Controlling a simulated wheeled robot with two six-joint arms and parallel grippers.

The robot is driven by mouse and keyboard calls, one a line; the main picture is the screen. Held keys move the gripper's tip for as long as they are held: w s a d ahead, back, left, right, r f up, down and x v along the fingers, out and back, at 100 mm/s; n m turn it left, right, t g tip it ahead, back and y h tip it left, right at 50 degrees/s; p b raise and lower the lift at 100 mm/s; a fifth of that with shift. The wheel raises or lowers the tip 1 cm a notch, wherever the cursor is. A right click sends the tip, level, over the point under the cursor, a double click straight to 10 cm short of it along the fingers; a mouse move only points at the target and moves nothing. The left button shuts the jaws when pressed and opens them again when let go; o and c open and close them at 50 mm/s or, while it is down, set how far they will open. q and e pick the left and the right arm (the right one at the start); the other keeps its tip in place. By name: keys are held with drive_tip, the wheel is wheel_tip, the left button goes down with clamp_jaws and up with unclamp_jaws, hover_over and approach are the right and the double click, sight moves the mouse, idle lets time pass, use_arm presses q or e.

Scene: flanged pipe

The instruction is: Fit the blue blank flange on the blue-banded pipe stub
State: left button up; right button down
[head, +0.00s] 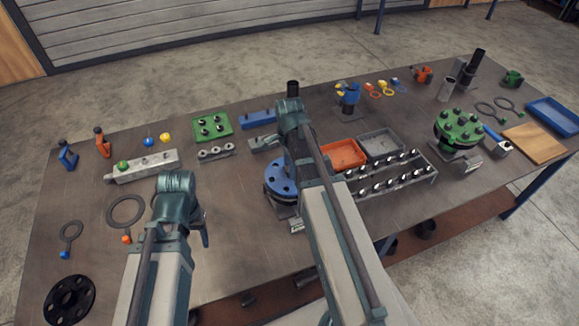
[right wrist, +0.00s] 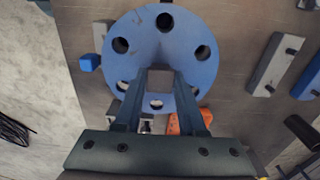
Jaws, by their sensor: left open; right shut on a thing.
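The blue blank flange (head: 281,176) is a round blue disc with several bolt holes, at the middle front of the table. It fills the upper middle of the right wrist view (right wrist: 185,68). My right gripper (right wrist: 160,88) is shut on a grey block-like grip at the disc's middle. In the head view my right arm partly covers the disc. Under the disc a dark body and a grey foot (head: 297,226) show. The blue-banded stub is not clearly visible; whether the disc touches it I cannot tell. My left gripper (head: 204,234) is open and empty, above the table's left part.
A green flange with bolts (head: 460,127) stands at right. A bolt rack (head: 392,181), orange tray (head: 343,154) and grey tray (head: 380,144) lie right of my right arm. A black flange (head: 70,300) and ring gaskets (head: 125,211) lie at left. Bare table lies between my arms.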

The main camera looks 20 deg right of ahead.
drive_tip(key=shift+f, duration=0.2)
idle(0.5)
drive_tip(key=shift+f+b, duration=0.25)
drive_tip(key=shift+b, duration=0.25)
drive_tip(key=shift+c, duration=2)
unclamp_jaws()
drive_tip(key=shift+r, duration=0.1)
wheel_tip(320, 180, up, 14)
drive_tip(key=p, duration=1.4)
drive_tip(key=shift+f, duration=0.2)
